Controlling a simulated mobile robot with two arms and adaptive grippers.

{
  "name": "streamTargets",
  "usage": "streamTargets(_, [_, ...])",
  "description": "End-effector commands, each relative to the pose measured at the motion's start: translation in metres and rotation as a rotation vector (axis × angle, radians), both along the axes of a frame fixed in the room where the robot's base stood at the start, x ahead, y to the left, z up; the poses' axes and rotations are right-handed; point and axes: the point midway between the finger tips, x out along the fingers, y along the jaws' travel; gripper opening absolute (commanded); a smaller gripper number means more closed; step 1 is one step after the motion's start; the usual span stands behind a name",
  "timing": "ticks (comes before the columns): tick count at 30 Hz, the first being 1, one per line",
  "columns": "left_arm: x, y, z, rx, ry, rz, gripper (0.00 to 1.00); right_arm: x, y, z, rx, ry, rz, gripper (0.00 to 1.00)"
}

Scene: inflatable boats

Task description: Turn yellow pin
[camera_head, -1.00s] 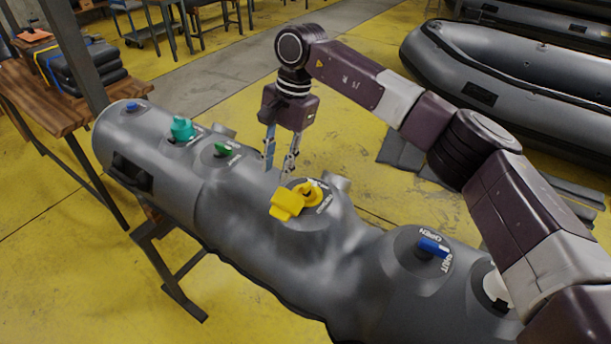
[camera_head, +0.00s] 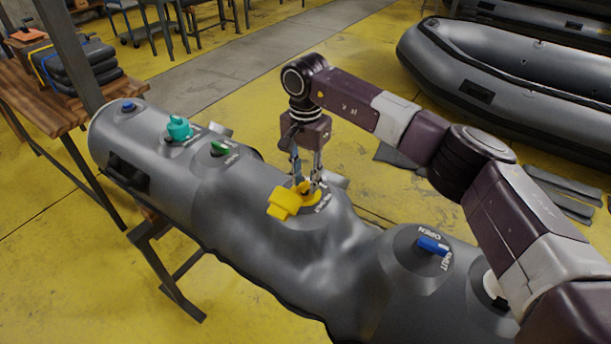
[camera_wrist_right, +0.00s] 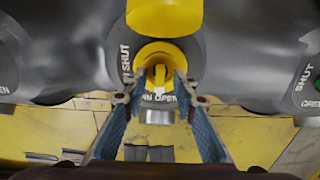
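The yellow pin (camera_head: 304,189) stands in a round valve on the grey inflatable tube (camera_head: 250,225), with a yellow cap (camera_head: 284,202) beside it. In the right wrist view the pin (camera_wrist_right: 159,74) sits inside a yellow ring, with SHUT and OPEN lettering around it. My right gripper (camera_head: 306,180) points down over the valve. In the wrist view its two blue-grey fingers (camera_wrist_right: 159,90) are apart, one tip on each side of the pin, with visible gaps. Whether the tips touch the ring is unclear. My left gripper is not in view.
On the same tube are a blue valve handle (camera_head: 432,245) at right, a green one (camera_head: 219,148), a teal cap (camera_head: 179,127) and a small blue knob (camera_head: 129,106). A wooden table (camera_head: 40,92) stands at left. Grey boats (camera_head: 520,85) lie at upper right.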

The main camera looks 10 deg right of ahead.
Motion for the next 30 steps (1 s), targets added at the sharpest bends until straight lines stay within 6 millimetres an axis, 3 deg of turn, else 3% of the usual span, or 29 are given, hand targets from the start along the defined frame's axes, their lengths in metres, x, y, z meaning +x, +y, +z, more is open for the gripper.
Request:
streamTargets(5, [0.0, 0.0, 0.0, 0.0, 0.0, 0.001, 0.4, 0.0, 0.0, 0.0, 0.0, 0.0, 0.0, 0.25])
streamTargets(12, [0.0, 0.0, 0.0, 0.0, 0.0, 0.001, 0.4, 0.0, 0.0, 0.0, 0.0, 0.0, 0.0, 0.0])
streamTargets(23, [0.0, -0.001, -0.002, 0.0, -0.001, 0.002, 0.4, 0.0, 0.0, 0.0, 0.001, -0.001, -0.018, 0.0])
streamTargets(30, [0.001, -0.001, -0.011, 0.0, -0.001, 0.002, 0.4, 0.0, 0.0, -0.001, 0.002, -0.001, -0.125, 0.0])
